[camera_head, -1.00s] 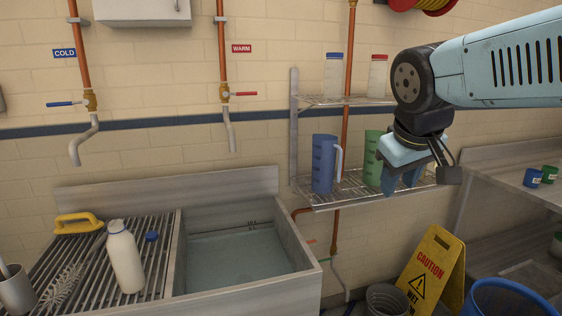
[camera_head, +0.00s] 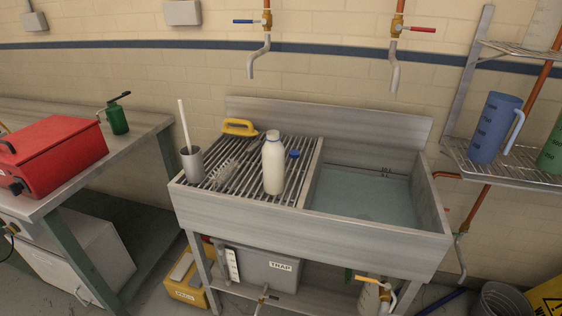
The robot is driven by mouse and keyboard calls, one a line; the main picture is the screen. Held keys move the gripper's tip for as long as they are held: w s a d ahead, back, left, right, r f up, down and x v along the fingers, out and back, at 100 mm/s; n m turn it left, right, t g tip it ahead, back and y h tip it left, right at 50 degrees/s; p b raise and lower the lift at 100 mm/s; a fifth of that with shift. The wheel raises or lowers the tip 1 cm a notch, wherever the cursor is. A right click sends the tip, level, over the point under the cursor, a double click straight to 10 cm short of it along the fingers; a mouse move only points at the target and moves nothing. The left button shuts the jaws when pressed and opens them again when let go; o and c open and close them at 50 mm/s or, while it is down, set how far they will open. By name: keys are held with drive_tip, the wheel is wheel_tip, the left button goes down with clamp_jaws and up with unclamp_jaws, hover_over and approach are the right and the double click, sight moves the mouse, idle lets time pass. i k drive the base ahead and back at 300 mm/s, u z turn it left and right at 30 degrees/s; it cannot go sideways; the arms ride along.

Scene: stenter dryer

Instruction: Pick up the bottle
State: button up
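A white bottle (camera_head: 273,165) with a pale top stands upright on the slatted drainboard (camera_head: 222,190), left of the sink basin. A small blue cap-like item (camera_head: 294,154) lies just to its right. My gripper and arm are outside the current view, so I cannot see whether the gripper is open or shut.
Near the bottle are a yellow-handled brush (camera_head: 240,127), a whisk-like tool (camera_head: 222,174) and a grey cup (camera_head: 192,163) with a white stick. The basin (camera_head: 360,192) holds water. A red box (camera_head: 50,155) and green pump bottle (camera_head: 117,117) stand on the left bench.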

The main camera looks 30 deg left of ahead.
sight(273, 150)
drive_tip(key=u, duration=1.15)
drive_tip(key=k, duration=0.95)
drive_tip(key=u, duration=0.4)
drive_tip(key=i, duration=1)
drive_tip(key=z, duration=0.1)
